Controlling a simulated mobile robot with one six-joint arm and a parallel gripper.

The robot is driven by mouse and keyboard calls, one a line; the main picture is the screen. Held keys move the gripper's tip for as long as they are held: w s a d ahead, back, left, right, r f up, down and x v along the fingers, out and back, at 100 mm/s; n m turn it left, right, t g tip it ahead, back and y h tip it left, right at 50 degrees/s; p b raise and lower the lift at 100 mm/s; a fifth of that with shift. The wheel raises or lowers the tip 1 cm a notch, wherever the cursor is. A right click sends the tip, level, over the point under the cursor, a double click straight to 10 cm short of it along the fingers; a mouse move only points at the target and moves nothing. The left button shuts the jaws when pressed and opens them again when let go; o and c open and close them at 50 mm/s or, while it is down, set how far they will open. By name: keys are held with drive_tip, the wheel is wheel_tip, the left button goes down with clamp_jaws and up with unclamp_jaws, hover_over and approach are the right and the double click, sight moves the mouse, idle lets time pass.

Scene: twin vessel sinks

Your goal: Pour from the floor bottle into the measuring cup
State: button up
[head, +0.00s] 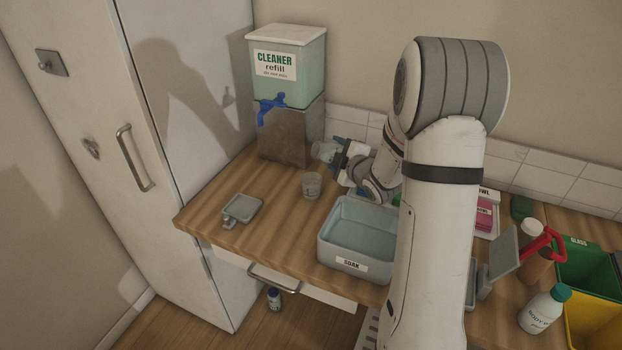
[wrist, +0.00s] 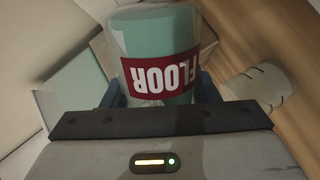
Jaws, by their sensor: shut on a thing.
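The floor bottle (wrist: 155,40) is pale green with a red FLOOR label, which reads upside down in the wrist view. My gripper (wrist: 153,98) is shut on it, with a finger at each side. In the head view the bottle (head: 323,151) shows small and tilted over, partly hidden by my gripper (head: 345,158). The measuring cup (head: 311,186) is small and clear and stands upright on the counter, just below the bottle in the picture. It also shows in the wrist view (wrist: 260,86), right of the bottle. I cannot make out any liquid stream or level in the cup.
The cleaner refill tank (head: 287,75) with a blue tap stands on a block behind. The soak basin (head: 345,250) sits right of the cup. A small grey scale-like tray (head: 241,208) is at the left. Bins and a body bottle (head: 543,310) are at the right.

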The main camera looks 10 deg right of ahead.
drive_tip(key=shift+d+r+n+h, duration=0.15)
drive_tip(key=shift+n+h, duration=0.15)
drive_tip(key=shift+n, duration=0.3)
idle(1.5)
drive_tip(key=shift+r+n+h+b, duration=0.3)
drive_tip(key=shift+r+n+b, duration=0.25)
drive_tip(key=shift+b, duration=0.45)
idle(1.7)
